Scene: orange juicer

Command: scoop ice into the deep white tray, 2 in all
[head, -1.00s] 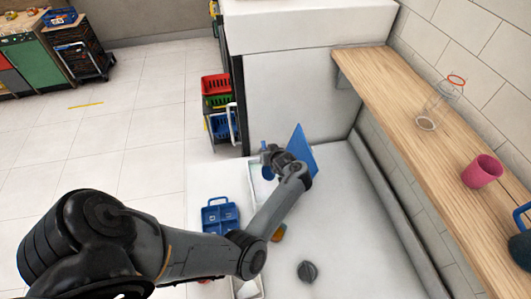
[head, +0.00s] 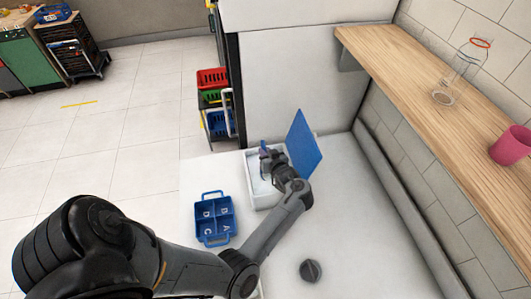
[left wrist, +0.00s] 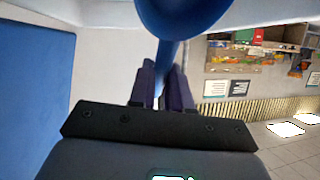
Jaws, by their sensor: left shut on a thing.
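My left gripper (head: 268,160) is over the white box with the raised blue lid (head: 303,145). In the left wrist view the gripper (left wrist: 163,78) is shut on the handle of a blue scoop (left wrist: 185,14); the scoop's round bowl shows at the top edge. I cannot tell what the scoop holds. A sliver of a white tray shows at the bottom edge, mostly hidden by my arm. My right gripper is not in view.
A blue caddy (head: 213,239) with lettered compartments stands left of the box. A dark round knob-like object (head: 310,271) lies on the white surface. A wooden shelf (head: 415,85) on the right bears a clear glass vessel (head: 462,72) and a pink cup (head: 511,146). Coloured crates (head: 213,79) stand at the back.

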